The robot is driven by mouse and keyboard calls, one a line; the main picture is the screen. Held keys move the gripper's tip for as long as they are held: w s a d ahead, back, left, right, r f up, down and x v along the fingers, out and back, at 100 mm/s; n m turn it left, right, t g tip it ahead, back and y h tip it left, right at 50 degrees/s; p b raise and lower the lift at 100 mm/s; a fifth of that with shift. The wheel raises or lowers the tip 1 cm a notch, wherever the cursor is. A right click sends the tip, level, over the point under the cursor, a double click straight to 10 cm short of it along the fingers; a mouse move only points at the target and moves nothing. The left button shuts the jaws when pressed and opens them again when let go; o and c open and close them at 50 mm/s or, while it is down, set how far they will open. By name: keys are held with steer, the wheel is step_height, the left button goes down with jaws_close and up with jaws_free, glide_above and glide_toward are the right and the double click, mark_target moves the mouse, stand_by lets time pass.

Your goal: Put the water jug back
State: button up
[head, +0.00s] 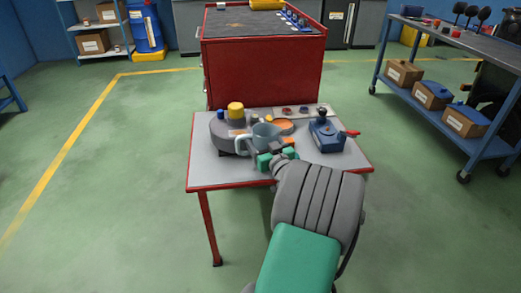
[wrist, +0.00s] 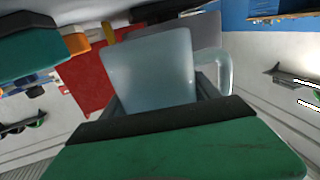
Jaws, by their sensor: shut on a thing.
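The water jug (head: 264,136) is pale blue-grey with a handle on its left in the head view. It appears over the middle of the small red-edged table (head: 215,172). My gripper (head: 277,155) is at the near side of the jug, shut on it. In the wrist view the jug (wrist: 150,65) fills the space between the dark fingers of my gripper (wrist: 160,100). Its handle shows to the right there. I cannot tell whether the jug's base touches the table.
A round grey device with a yellow cap (head: 235,110) stands close behind and left of the jug. A blue vise-like tool (head: 326,135) with a red handle stands to the right. A red cabinet (head: 262,75) is behind the table. The table's front left is clear.

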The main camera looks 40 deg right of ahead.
step_height(320, 180, down, 3)
steer(key=shift+a+f+b, duration=0.1)
steer(key=shift+f+b, duration=0.05)
steer(key=shift+b, duration=0.5)
steer(key=shift+f, duration=0.15)
steer(key=o, duration=1.7)
